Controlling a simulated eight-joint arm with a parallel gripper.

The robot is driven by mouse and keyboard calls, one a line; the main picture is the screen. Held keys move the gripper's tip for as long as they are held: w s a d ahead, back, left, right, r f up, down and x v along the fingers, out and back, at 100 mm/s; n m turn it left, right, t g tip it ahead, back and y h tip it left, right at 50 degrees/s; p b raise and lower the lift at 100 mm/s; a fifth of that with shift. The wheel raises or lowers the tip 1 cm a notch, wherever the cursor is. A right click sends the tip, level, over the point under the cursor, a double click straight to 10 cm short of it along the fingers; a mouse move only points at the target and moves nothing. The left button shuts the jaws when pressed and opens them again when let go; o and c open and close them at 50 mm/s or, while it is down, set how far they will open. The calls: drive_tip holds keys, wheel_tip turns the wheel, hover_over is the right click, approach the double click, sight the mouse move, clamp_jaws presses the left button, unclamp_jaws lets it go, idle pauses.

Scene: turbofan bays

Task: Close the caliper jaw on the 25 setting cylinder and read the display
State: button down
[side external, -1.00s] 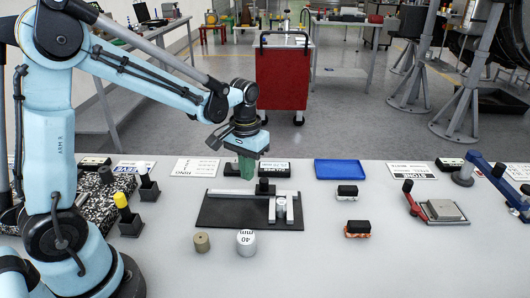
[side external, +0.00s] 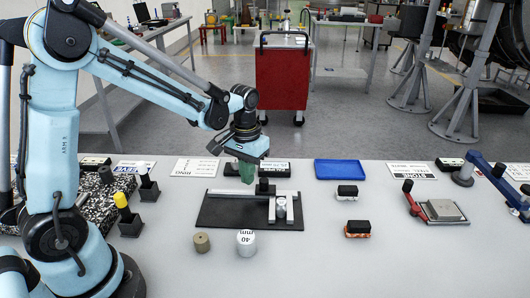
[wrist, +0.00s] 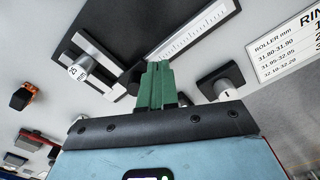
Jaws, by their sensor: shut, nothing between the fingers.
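The caliper (side external: 240,193) lies on a black plate (side external: 228,213), its pale scale beam running left to right. The setting cylinder (side external: 281,209) stands at the right end, between the jaw bars. In the wrist view its top (wrist: 75,72) reads 25, and the bars (wrist: 100,62) lie beside it. A dark block (side external: 265,188) sits on the beam near the jaws. My gripper (side external: 247,178) has green fingers, shut and empty, just behind the beam and left of that block. No display reading is legible.
A 40 mm cylinder (side external: 245,243) and a brown cylinder (side external: 202,242) stand in front of the plate. A blue tray (side external: 340,169) and small black-topped blocks (side external: 347,191) lie to the right. A black stand (wrist: 220,85) is close beside my fingers.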

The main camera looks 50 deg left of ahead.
drive_tip(key=shift+f, duration=1.05)
drive_tip(key=shift+w+d, duration=0.2)
drive_tip(key=shift+w, duration=0.05)
idle(1.0)
drive_tip(key=shift+s+a, duration=0.1)
drive_tip(key=shift+a, duration=0.05)
drive_tip(key=shift+s+a, duration=0.3)
drive_tip(key=shift+s, duration=0.05)
wheel_tip(320, 180, up, 7)
idle(1.0)
drive_tip(key=shift+s, duration=0.1)
